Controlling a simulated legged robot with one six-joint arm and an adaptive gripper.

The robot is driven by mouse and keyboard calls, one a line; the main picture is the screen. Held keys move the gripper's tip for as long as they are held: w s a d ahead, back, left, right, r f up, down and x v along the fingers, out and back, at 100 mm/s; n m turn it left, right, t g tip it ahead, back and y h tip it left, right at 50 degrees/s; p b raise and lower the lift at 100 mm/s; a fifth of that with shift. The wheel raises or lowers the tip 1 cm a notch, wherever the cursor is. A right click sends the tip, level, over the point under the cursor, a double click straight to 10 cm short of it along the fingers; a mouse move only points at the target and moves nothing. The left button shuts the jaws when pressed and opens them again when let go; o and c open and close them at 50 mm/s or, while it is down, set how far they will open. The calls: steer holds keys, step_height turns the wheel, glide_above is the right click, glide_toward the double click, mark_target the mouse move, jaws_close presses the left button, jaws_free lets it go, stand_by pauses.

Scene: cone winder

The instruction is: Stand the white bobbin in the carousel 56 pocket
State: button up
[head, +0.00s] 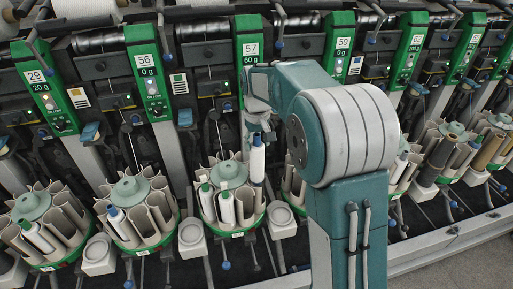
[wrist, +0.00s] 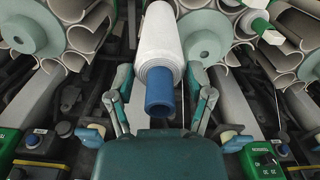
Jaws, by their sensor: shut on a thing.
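The white bobbin (head: 257,165), with a blue upper end, hangs nearly upright at the right side of the middle carousel (head: 228,173). My gripper (head: 257,127) is shut on its upper part, partly hidden by my arm. In the wrist view my gripper (wrist: 161,85) has a finger on each side of the bobbin (wrist: 159,35), its blue end towards the camera. The 56 sign (head: 145,60) is on a green panel left of centre. The carousel (head: 130,189) below and left of that sign has several grey pockets and one blue-tipped bobbin (head: 116,216); some of its pockets look empty.
The middle carousel holds green-tipped bobbins (head: 226,206). Another carousel (head: 30,206) stands at the far left. Small white holders (head: 98,254) sit between the carousels. Slanted grey columns (head: 172,158) rise behind them. A metal rail (head: 440,240) runs along the front right.

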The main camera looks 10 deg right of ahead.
mark_target(257, 135)
steer(key=shift+r, duration=0.3)
steer(key=shift+r, duration=2.25)
steer(key=shift+s, duration=0.1)
